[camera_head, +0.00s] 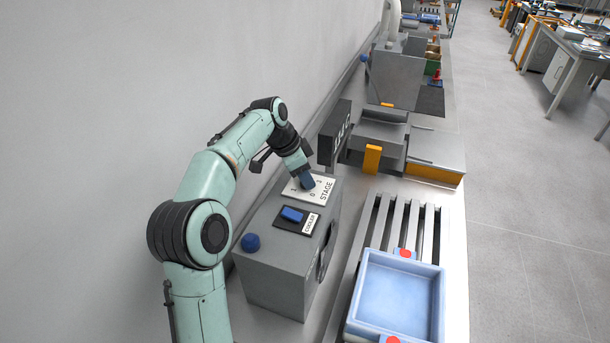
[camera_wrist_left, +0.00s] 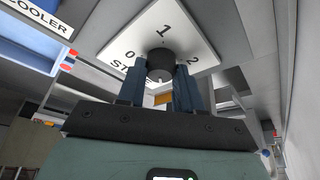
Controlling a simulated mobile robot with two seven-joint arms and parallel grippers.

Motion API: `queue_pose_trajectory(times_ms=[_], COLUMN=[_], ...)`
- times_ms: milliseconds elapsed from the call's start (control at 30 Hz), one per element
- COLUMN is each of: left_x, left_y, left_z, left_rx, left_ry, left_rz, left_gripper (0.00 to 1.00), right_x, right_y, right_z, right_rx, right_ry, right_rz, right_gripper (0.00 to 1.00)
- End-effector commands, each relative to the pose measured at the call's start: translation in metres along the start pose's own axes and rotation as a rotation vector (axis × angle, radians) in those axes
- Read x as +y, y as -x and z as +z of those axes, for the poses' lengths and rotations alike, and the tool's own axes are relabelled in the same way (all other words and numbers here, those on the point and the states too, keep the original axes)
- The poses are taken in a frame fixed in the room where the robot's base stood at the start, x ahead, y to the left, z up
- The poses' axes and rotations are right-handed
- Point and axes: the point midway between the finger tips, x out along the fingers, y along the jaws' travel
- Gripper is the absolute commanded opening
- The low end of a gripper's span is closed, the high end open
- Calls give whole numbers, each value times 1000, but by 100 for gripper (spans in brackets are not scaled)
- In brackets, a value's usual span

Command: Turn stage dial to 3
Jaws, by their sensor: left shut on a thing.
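The stage dial sits on a white STAGE plate (camera_head: 324,182) on top of a grey control box (camera_head: 275,255). In the left wrist view the dial is a dark round knob (camera_wrist_left: 160,63) on the white plate (camera_wrist_left: 188,32), with 0, 1 and 2 readable around it. My left gripper (camera_head: 307,181) reaches down onto the dial. In the left wrist view its blue fingers (camera_wrist_left: 160,85) are shut on the knob, one on each side. The fingers hide the knob in the head view. I cannot tell which number it points to. My right gripper is out of view.
A blue COOLER switch (camera_head: 292,214) and a blue round button (camera_head: 250,242) are on the same box. A dark display panel (camera_head: 335,133) stands just behind the dial. A blue tray (camera_head: 437,310) rests on the slatted conveyor (camera_head: 428,235) at right. The wall is at left.

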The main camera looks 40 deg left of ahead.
Motion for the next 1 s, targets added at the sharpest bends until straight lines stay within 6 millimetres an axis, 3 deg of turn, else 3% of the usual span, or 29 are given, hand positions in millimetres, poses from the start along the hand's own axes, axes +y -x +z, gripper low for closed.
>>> queue_pose_trajectory(times_ms=[333, 867, 900, 967, 1000], left_x=[-1, -1, -1, -1, -1], left_y=[0, 1, 1, 1, 1], left_z=[-1, -1, -1, -1, -1], left_rx=[1, 1, 1, 1, 1], left_ry=[-132, -157, -157, -157, -157], left_rz=[53, 61, 61, 61, 61], left_gripper=[4, 4, 38, 58, 60], right_x=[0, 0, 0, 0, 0], right_y=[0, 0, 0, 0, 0], right_z=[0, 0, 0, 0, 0], right_rx=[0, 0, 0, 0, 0], right_ry=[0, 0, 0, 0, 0], right_rz=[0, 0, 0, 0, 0], right_gripper=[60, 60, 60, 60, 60])
